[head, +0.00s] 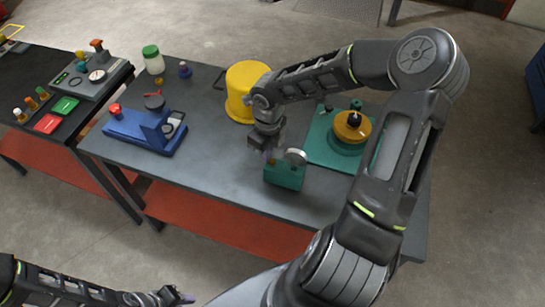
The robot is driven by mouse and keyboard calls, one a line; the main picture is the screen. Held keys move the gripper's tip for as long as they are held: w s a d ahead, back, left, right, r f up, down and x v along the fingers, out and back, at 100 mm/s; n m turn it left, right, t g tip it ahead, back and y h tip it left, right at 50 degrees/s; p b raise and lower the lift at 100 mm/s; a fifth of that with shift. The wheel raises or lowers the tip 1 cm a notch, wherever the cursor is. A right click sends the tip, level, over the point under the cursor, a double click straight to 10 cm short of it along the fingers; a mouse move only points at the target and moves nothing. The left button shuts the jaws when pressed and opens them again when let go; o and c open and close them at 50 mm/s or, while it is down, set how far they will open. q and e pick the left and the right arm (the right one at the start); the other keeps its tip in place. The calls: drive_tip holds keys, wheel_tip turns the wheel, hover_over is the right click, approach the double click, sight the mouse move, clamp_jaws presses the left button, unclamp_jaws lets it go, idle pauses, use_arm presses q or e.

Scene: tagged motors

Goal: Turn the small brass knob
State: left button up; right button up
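My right gripper (270,153) points down at the left end of a small teal block-shaped unit (286,176) near the front of the middle table. A silver round disc (296,156) stands on the unit's right side. No small brass knob shows clearly; the fingertips cover the unit's left top, and I cannot tell what lies between them. A larger brass-orange disc (345,131) with a dark knob sits on a teal base (318,150) to the right. My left gripper (183,298) is low at the bottom left, away from the table, its fingers too small to read.
A yellow pot (240,100) stands just behind my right gripper. A blue device (135,130) with a red knob and a green-lidded jar (152,60) are left of it. A grey console (88,80) sits on the left table. The middle table's front left is clear.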

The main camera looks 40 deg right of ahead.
drive_tip(key=shift+o, duration=0.8)
drive_tip(key=s, duration=0.1)
drive_tip(key=s+d+g, duration=0.1)
drive_tip(key=shift+s+f, duration=0.25)
drive_tip(key=shift+s, duration=0.05)
drive_tip(key=o, duration=0.4)
drive_tip(key=shift+r, duration=0.4)
drive_tip(key=o, duration=0.3)
drive_tip(key=shift+s+d+r, duration=0.15)
drive_tip(key=shift+s+r, duration=0.1)
drive_tip(key=shift+r, duration=0.4)
drive_tip(key=shift+s+d+r, duration=0.1)
drive_tip(key=shift+s+r, duration=0.1)
drive_tip(key=shift+r, duration=0.4)
wheel_tip(320, 180, up, 3)
drive_tip(key=shift+w+a, duration=0.15)
drive_tip(key=shift+r, duration=0.4)
use_arm(q)
drive_tip(key=shift+s+d+r, duration=0.1)
drive_tip(key=shift+s+d, duration=0.1)
use_arm(e)
drive_tip(key=shift+w+r, duration=0.15)
drive_tip(key=shift+r, duration=0.25)
drive_tip(key=shift+a, duration=0.1)
